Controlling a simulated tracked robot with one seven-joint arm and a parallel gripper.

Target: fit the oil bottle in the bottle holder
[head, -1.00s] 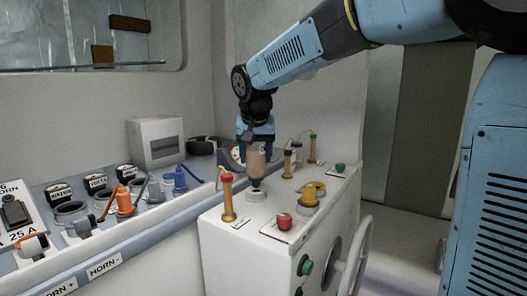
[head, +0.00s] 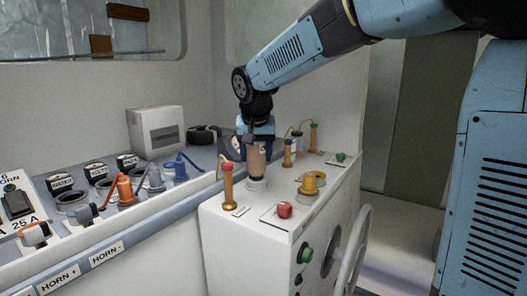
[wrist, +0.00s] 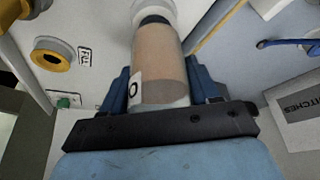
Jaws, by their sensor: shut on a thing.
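The oil bottle (head: 256,161) is a tan, roughly upright cylinder with a white label bearing a dark letter. It also shows in the wrist view (wrist: 158,62). My gripper (wrist: 160,92) is shut on it, one blue finger on each side, above the white console top. The bottle holder, a pale round ring (head: 257,184), is directly under the bottle. In the wrist view a dark neck shows between the bottle's body and the pale ring (wrist: 152,7). The lower end looks at or in the ring; how deep it sits is hidden.
On the console (head: 220,225) stand a red-capped tan handle (head: 228,188), a red button (head: 284,210) and a yellow fitting (head: 311,184), with more corded handles behind. A handwheel (head: 353,255) is on its side. A switch panel (head: 100,205) lies left.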

